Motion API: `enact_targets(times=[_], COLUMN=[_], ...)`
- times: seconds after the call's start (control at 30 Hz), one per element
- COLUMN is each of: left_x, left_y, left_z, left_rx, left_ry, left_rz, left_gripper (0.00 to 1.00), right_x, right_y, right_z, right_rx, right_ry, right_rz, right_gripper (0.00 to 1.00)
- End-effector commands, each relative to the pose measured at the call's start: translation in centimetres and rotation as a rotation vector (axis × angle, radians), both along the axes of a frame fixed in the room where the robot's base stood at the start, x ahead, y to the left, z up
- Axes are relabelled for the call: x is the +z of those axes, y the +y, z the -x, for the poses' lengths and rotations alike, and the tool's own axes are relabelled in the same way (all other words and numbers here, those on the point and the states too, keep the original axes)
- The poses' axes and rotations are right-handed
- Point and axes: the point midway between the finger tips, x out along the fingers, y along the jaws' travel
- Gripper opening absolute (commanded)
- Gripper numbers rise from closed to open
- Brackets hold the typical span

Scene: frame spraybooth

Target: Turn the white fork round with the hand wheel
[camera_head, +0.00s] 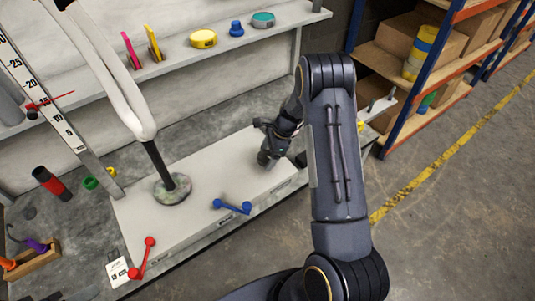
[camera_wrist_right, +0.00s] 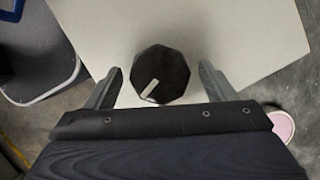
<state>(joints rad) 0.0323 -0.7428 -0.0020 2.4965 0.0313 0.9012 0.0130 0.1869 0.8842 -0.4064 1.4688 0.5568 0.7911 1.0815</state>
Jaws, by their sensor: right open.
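The white fork (camera_head: 128,95) rises on a black post (camera_head: 158,160) from a mottled round disc (camera_head: 173,188) on a pale box (camera_head: 215,170). Its upper end runs out of the head view at the top left. The hand wheel (camera_wrist_right: 160,74) is a black, many-sided knob with a white mark, seen from above in the right wrist view. My right gripper (camera_head: 266,157) is over the right part of the box, open, with one finger on each side of the knob and gaps visible between. In the head view my gripper largely hides the knob. My left gripper is not in view.
A ruler (camera_head: 55,115) stands at left. A shelf (camera_head: 185,52) with coloured items runs behind. Storage racks (camera_head: 405,85) stand at right, beside open floor.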

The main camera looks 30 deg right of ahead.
Motion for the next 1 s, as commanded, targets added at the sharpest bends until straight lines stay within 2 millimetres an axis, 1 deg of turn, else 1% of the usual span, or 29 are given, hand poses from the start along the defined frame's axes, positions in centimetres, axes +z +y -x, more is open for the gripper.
enact_targets(times=[0.1,0.13,0.4,0.47,0.77,1.0], left_x=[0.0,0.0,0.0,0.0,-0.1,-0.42], left_y=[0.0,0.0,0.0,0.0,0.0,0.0], left_z=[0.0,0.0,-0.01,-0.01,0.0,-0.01], left_rx=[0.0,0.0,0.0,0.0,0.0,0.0], left_ry=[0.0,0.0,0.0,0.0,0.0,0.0], left_rz=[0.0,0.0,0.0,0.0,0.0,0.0], left_gripper=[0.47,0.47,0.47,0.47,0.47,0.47], right_x=[0.02,0.03,0.05,0.05,0.04,0.0], right_y=[0.0,-0.01,0.0,0.0,-0.07,-0.07], right_z=[-0.01,-0.01,-0.01,-0.01,-0.08,-0.21], right_rx=[0.0,0.0,0.001,0.001,0.039,0.179], right_ry=[0.0,0.0,0.0,0.0,-0.002,-0.002], right_rz=[0.0,0.0,0.0,0.0,0.002,0.001], right_gripper=[0.77,0.75,0.39,0.33,0.33,0.33])
